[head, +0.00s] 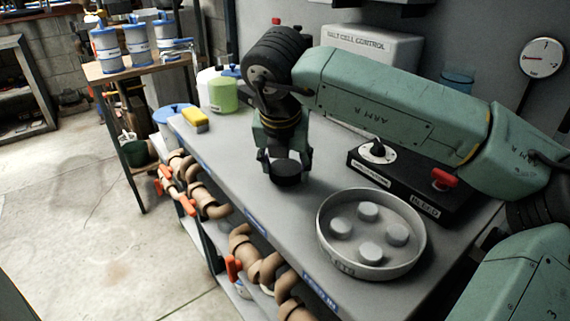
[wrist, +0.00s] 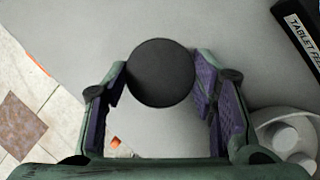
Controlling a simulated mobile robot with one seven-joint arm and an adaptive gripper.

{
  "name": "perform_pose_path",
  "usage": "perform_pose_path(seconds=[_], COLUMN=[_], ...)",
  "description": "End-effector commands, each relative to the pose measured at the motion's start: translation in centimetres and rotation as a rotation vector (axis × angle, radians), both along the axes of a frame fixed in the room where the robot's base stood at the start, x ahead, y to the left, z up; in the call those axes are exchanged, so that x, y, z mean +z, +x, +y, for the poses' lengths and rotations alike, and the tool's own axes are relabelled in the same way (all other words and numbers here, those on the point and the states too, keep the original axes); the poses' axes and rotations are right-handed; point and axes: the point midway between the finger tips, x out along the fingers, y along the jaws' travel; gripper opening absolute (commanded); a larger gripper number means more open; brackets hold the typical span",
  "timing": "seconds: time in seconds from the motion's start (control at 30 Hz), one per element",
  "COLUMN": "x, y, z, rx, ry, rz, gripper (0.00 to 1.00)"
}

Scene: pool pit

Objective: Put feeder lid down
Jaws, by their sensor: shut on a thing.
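The feeder lid, a round black disc (head: 285,171), is at the bench top in the head view, between the fingers of my gripper (head: 284,160). In the wrist view the lid (wrist: 161,73) sits between the two purple-padded fingertips of my gripper (wrist: 162,80), touching both. My gripper points down and is shut on the lid. I cannot tell whether the lid's underside touches the bench or hangs just above it.
A round grey tray (head: 327,245) with several white tablets stands right of the lid on the grey bench (head: 245,195). A black box with knobs (head: 403,183) is behind. A yellow sponge (head: 195,121) lies left. Bare bench surrounds the lid.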

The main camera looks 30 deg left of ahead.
Motion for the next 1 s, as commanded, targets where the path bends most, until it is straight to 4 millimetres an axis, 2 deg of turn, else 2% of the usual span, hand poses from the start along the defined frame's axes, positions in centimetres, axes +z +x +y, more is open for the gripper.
perform_pose_path(seconds=[0.13,0.53,0.57,0.87,1.0], x=[-1.1,-1.7,-1.6,-1.5,-1.5], y=[0.0,0.0,0.0,0.0,0.0], z=[0.0,0.0,0.0,0.0,0.0], rx=[0.0,-0.002,-0.001,-0.001,-0.001], ry=[0.001,0.002,0.002,0.002,0.002], rz=[0.0,-0.001,-0.001,0.0,0.0], gripper=[0.25,0.25,0.52,0.72,0.72])
